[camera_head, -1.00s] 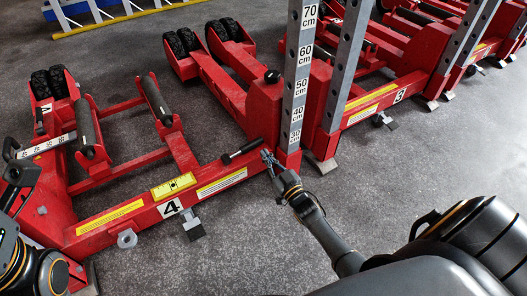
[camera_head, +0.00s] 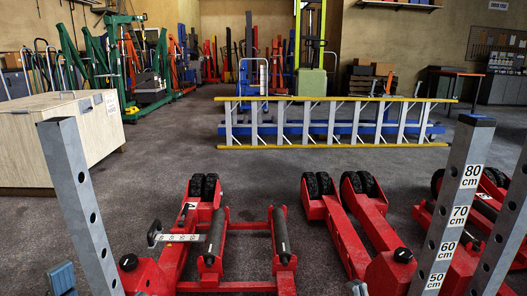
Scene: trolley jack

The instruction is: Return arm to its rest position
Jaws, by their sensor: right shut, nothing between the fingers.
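The tip of my right gripper (camera_head: 357,288) just shows at the bottom edge in the head view, right of centre. Its fingers look closed and empty. Most of it and its arm are cut off below the frame. It appears in front of a red trolley jack (camera_head: 375,240) that has black wheels, and I cannot tell whether it touches it. Another red jack with dark rollers (camera_head: 279,235) and a lever (camera_head: 155,232) is to the left. My left gripper is not visible.
Grey perforated posts (camera_head: 80,205) stand left and right, the right one (camera_head: 455,200) bearing a cm scale. A yellow-and-grey ladder (camera_head: 335,122) lies behind the jacks. A wooden cabinet (camera_head: 45,145) stands left. Grey floor (camera_head: 250,170) is clear between jacks and ladder.

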